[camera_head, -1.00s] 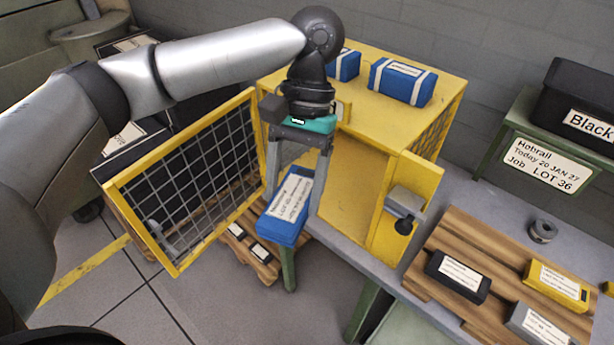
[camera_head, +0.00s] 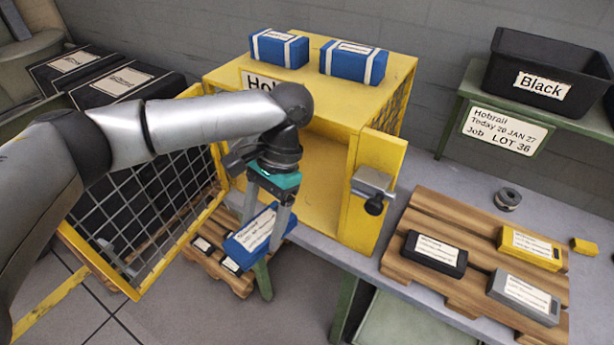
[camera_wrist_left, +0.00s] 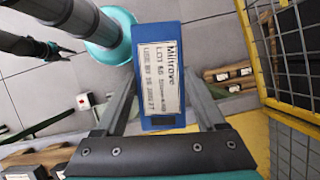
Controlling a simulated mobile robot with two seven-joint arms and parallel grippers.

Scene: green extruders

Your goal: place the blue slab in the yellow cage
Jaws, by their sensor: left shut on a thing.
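My left gripper (camera_head: 266,222) is shut on the blue slab (camera_head: 243,238), which carries a white label. The slab also shows between the fingers in the left wrist view (camera_wrist_left: 159,75). The slab hangs in front of the yellow cage (camera_head: 318,200), outside its opening and near the table's front edge. The cage stands on the grey table, and its mesh door (camera_head: 140,215) is swung open to the left. My arm hides part of the cage's left side and the door's top. My right gripper is not in view in the head view.
Two blue packs with white straps (camera_head: 352,61) lie on the cage's roof. A latch (camera_head: 373,186) sticks out at the cage's right front. A wooden pallet (camera_head: 430,207) with black, yellow and grey slabs stands right of it. A black bin (camera_head: 540,75) is at the back right.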

